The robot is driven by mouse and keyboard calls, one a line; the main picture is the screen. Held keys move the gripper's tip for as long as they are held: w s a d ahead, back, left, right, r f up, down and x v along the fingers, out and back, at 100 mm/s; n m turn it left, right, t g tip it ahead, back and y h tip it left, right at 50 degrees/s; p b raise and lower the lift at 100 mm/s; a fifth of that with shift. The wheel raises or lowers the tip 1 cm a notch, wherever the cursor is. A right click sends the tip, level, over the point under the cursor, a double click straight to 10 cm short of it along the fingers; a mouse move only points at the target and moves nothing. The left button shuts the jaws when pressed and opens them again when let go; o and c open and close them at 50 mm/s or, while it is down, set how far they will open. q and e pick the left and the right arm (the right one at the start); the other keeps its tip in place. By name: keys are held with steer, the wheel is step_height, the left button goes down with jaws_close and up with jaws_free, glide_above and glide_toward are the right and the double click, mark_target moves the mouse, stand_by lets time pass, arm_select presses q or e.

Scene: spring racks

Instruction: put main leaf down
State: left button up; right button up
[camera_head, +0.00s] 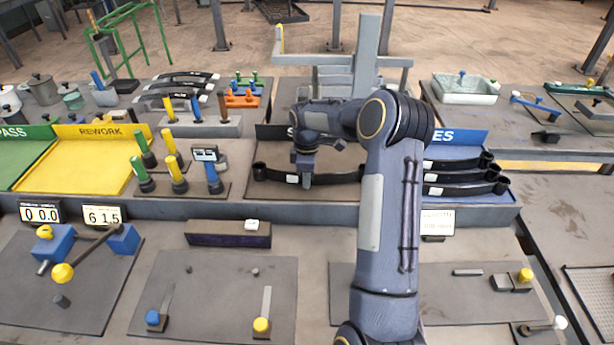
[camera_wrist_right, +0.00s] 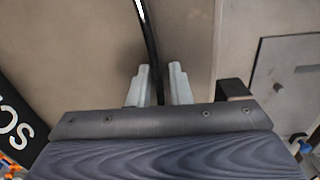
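The main leaf (camera_head: 335,179), a long black curved bar with an eye at its left end and a small white label, is at the dark tray (camera_head: 262,190) in the middle of the bench. The arm hides part of it. My right gripper (camera_head: 306,180) points down at the leaf, its fingers either side of the bar. In the right wrist view the leaf (camera_wrist_right: 152,45) runs between the two pale fingers (camera_wrist_right: 160,85), with a narrow gap showing beside the right finger. The fingers look slightly parted. My left gripper is not in view.
A blue-backed tray (camera_head: 470,137) with similar black leaves lies just right of my arm. Left are upright green and yellow-handled tools (camera_head: 177,178), a yellow REWORK tray (camera_head: 85,165) and a green tray (camera_head: 22,160). A grey post fixture (camera_head: 367,55) stands behind.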

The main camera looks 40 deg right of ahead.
steer(key=shift+o, duration=0.8)
steer(key=shift+r, duration=0.25)
step_height(320, 180, up, 11)
steer(key=shift+f+b, duration=0.2)
steer(key=shift+b, duration=0.5)
steer(key=s+a+r+m+t+y, duration=0.1)
steer(key=s+a+r+m+t, duration=0.25)
steer(key=s+a+r, duration=0.65)
steer(key=s+a+f+m+t+y, duration=0.1)
steer(key=s+a+f+m, duration=0.3)
steer(key=s, duration=0.5)
steer(key=s+a+f+m+t+y, duration=0.1)
steer(key=s+a+f+m, duration=0.2)
steer(key=s+a, duration=0.6)
steer(key=shift+s+f+m+y, duration=0.3)
steer(key=shift+f+m+y, duration=0.1)
steer(key=shift+f, duration=0.3)
